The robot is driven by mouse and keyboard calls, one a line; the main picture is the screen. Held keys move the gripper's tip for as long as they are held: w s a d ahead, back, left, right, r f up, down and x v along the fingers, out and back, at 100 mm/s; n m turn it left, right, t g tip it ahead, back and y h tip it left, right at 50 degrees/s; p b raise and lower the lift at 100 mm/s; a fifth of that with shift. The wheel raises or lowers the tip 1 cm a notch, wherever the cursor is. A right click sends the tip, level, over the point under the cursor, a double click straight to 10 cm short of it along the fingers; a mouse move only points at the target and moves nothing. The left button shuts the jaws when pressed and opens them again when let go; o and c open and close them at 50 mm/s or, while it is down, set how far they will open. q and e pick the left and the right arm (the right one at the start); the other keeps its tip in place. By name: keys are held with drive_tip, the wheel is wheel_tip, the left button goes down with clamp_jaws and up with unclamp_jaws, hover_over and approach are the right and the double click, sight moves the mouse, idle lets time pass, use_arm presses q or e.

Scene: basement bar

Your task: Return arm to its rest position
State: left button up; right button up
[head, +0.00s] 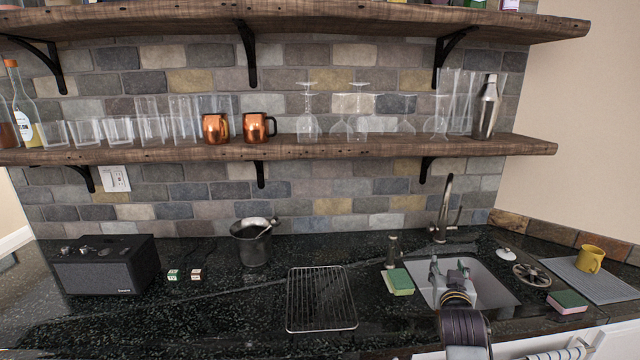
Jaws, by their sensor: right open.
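My right arm comes in from the bottom of the head view. Its gripper (449,272) is over the near left part of the sink (497,290), its fingers pointing away from me towards the faucet. The fingers are apart and I see nothing held between them. My left arm and gripper are not in view.
A green sponge (398,282) lies left of the sink, and a wire rack (321,299) left of that. The faucet (442,215) stands behind the sink. A yellow mug (590,259) is on a grey mat (600,283) at right. A wooden shelf (350,148) with glassware hangs above.

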drive_tip(key=s+a+f+n+g+y, duration=0.1)
drive_tip(key=s+a+f+g+y, duration=0.15)
drive_tip(key=s+f, duration=0.5)
drive_tip(key=s+a+f+n+g+y, duration=0.1)
drive_tip(key=s+a+f+n+g, duration=0.15)
drive_tip(key=s+f, duration=0.45)
drive_tip(key=s+a+f+n+g+y, duration=0.1)
drive_tip(key=s+a+f+g, duration=0.25)
drive_tip(key=s, duration=0.45)
drive_tip(key=s+a+f+n+g+y, duration=0.1)
drive_tip(key=s+a+f+g, duration=0.3)
drive_tip(key=s, duration=0.5)
wheel_tip(320, 180, down, 34)
drive_tip(key=s+d, duration=0.2)
drive_tip(key=s, duration=0.1)
drive_tip(key=s+d+f, duration=0.2)
drive_tip(key=s+f, duration=0.8)
drive_tip(key=s+d+f+g, duration=0.1)
drive_tip(key=s+d+f, duration=0.1)
drive_tip(key=s+f, duration=0.8)
drive_tip(key=shift+s+d+f, duration=0.15)
drive_tip(key=shift+s+d, duration=0.05)
drive_tip(key=shift+s, duration=0.55)
